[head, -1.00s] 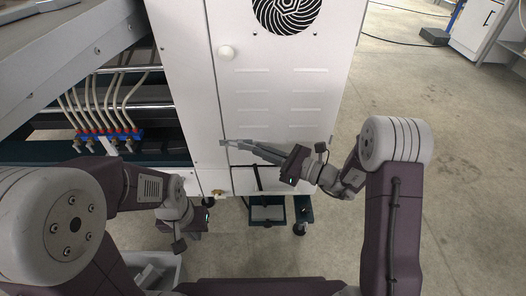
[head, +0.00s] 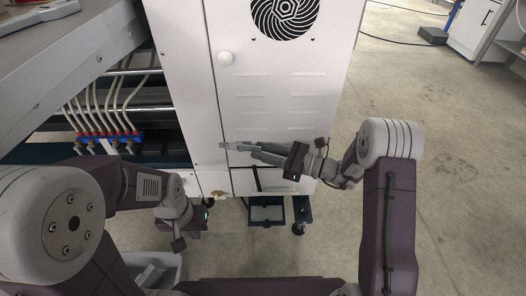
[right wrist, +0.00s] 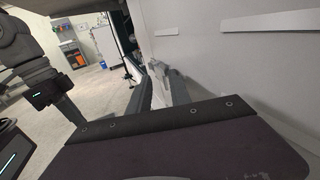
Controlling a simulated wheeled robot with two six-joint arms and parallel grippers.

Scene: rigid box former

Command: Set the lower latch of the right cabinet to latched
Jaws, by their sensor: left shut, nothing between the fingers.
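The lower latch is not clearly seen; the gripper tips cover that part of the door edge. My left gripper (head: 203,216) is shut and low, below the cabinet's lower left corner, its fingers mostly hidden.
A black fan grille (head: 286,12) is at the door's top. Left of the cabinet are pale hoses (head: 105,105) on a blue manifold (head: 115,137). A small brass-coloured fitting (head: 217,194) is at the bottom left. The floor to the right is open.

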